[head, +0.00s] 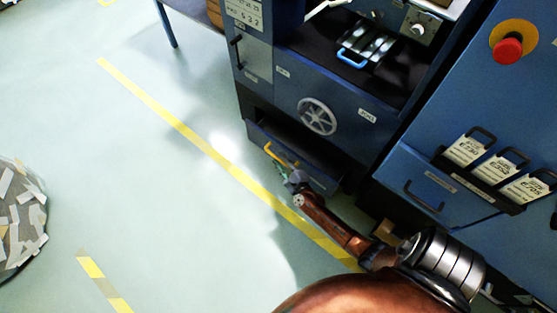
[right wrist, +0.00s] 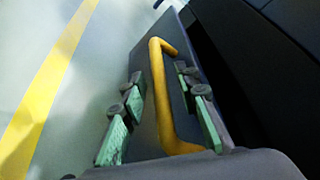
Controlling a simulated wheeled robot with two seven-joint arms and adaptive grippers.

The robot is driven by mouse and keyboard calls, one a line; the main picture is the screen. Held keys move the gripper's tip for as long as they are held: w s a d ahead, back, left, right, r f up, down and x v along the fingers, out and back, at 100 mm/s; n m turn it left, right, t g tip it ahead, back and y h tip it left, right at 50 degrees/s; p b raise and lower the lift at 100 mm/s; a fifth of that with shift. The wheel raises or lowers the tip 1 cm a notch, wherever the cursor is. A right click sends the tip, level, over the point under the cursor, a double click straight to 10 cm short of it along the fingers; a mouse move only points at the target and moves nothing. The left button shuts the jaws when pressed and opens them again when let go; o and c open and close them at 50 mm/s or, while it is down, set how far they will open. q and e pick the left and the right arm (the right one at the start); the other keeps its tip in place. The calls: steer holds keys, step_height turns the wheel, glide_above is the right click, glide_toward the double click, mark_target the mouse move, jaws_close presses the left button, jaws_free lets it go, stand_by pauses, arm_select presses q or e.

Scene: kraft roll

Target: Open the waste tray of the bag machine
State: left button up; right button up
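The waste tray (head: 324,181) is at the bottom of the blue bag machine (head: 290,92) in the head view. Its front stands out from the machine, with a dark opening behind its top edge. A yellow bar handle (head: 271,153) is on the tray front. My right gripper (head: 283,171) is at this handle. In the right wrist view the handle (right wrist: 160,95) runs between the green finger pads of the right gripper (right wrist: 162,118). The fingers are apart, with gaps visible on both sides of the bar. My left gripper is not in view.
A handwheel (head: 317,116) is on the panel above the tray. A blue cabinet with a red button (head: 508,49) and several labelled cards stands at the right. A bin of scraps (head: 20,215) is at the far left. The floor before the tray is clear, crossed by yellow tape (head: 172,119).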

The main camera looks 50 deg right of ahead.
steer(key=shift+c, duration=0.3)
jaws_close()
stand_by(0.5)
